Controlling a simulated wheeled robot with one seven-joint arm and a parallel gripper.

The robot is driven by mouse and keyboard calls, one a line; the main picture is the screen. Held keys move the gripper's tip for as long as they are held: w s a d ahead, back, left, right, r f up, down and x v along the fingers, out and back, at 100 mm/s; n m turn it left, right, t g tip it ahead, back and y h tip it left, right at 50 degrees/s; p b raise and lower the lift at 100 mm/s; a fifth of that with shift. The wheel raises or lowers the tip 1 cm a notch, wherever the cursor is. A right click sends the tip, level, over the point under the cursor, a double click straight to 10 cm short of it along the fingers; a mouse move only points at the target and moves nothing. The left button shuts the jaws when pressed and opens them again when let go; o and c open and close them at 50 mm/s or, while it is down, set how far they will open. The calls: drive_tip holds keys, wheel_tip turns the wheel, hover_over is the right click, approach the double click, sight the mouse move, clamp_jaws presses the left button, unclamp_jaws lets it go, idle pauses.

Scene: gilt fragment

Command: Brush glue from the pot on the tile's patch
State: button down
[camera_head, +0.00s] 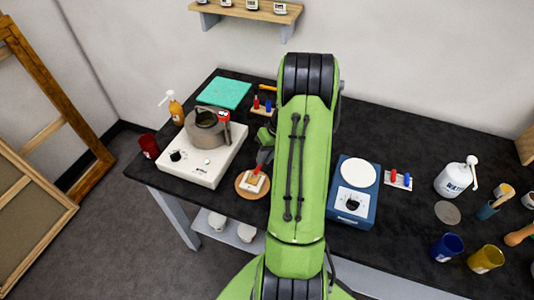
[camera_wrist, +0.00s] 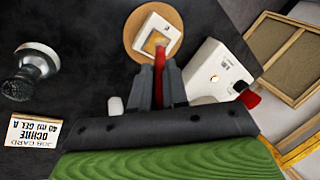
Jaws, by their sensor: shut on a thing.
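My gripper (camera_wrist: 158,88) is shut on a red-handled brush (camera_wrist: 160,66), which points down to the tile. The white square tile (camera_head: 251,183) lies on a round wooden board (camera_head: 241,191); it also shows in the wrist view (camera_wrist: 146,24). An ochre patch (camera_wrist: 155,41) is in the middle of the tile. The brush's lower end is over the patch's edge; I cannot tell whether it touches. The grey pot (camera_head: 207,136) stands on the white hot plate (camera_head: 204,167), up and left of the tile. My arm hides part of the bench.
A blue scale (camera_head: 352,203) is right of my arm. A wash bottle (camera_head: 454,180) and blue (camera_head: 447,247) and yellow (camera_head: 486,259) cups stand farther right. A job card (camera_wrist: 33,132) lies at left in the wrist view.

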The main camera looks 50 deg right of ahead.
drive_tip(key=shift+d+f, duration=0.1)
drive_tip(key=shift+f, duration=0.1)
drive_tip(key=shift+a+r, duration=0.1)
drive_tip(key=shift+a, duration=0.15)
idle(1.4)
